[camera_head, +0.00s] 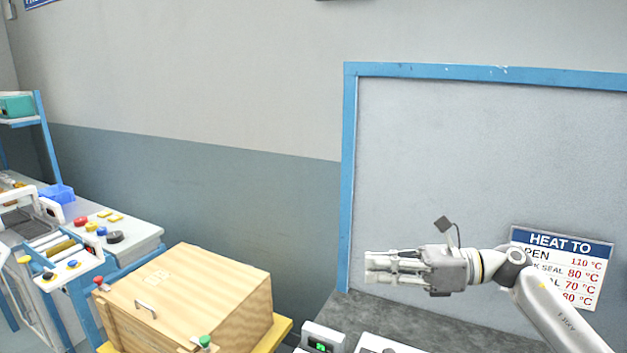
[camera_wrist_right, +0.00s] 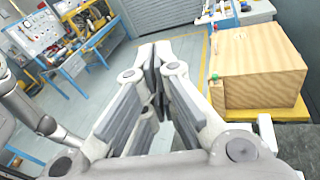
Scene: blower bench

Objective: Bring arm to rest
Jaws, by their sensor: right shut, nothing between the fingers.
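My right gripper (camera_head: 372,268) is raised above the dark bench top at the right of the head view, in front of the blue-framed grey panel. Its fingers point left, and it touches nothing that I can see. In the right wrist view its fingers (camera_wrist_right: 157,50) meet at the tips, shut, with nothing between them. My left gripper does not show in the head view. An arm link of mine shows at the left of the right wrist view.
A wooden crate (camera_head: 190,295) with a handle stands on a yellow base, left of my right gripper. A "HEAT TO" sign (camera_head: 562,262) is behind my right arm. A small box with a green display (camera_head: 322,339) stands at the bench front. A control bench (camera_head: 140,235) is at far left.

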